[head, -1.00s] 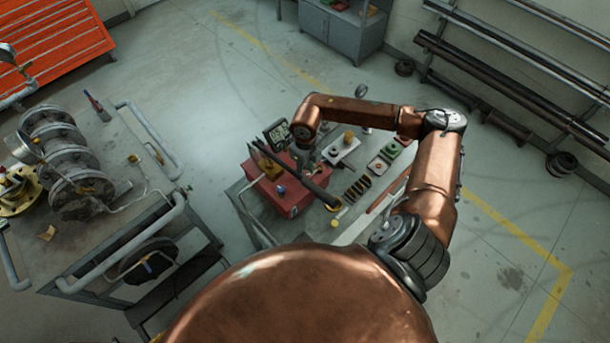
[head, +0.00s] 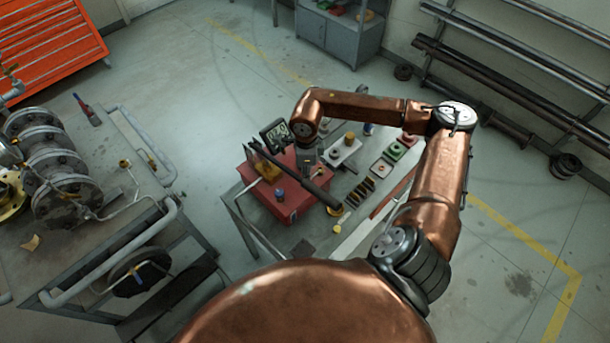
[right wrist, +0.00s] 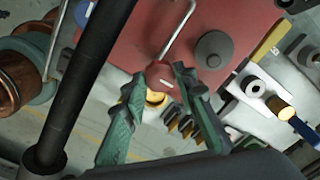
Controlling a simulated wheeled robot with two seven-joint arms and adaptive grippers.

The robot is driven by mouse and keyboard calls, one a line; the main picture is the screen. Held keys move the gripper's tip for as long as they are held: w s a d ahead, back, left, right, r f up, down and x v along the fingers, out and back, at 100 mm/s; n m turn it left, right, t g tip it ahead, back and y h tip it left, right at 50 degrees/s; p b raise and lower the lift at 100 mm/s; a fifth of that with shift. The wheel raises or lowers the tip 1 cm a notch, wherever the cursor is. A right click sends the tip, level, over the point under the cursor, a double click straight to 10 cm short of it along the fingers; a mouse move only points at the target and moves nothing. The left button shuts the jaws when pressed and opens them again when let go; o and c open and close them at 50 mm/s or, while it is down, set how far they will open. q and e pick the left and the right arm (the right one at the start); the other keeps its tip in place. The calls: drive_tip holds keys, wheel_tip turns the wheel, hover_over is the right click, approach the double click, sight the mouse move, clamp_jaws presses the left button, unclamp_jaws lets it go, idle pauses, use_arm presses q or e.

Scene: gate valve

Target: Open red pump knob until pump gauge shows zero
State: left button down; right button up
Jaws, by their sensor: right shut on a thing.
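The red pump (head: 290,205) sits on a small grey cart, with a black bar handle (head: 318,191) across its top. Its digital gauge (head: 274,132) stands at the back left; the small digits look like 07.0, but are hard to read. My right gripper (right wrist: 158,82) is shut on the red knob (right wrist: 162,77), its green fingers on either side of it in the right wrist view. In the head view my right forearm and wrist hide the knob and the fingertips. My left gripper is in neither view.
The black bar (right wrist: 85,85) runs close by the left of my fingers. A table with a flanged valve assembly (head: 60,170) stands at left.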

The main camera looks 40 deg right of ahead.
idle(0.3)
drive_tip(key=o, duration=1.2)
drive_tip(key=shift+c, duration=0.2)
wheel_tip(320, 180, up, 12)
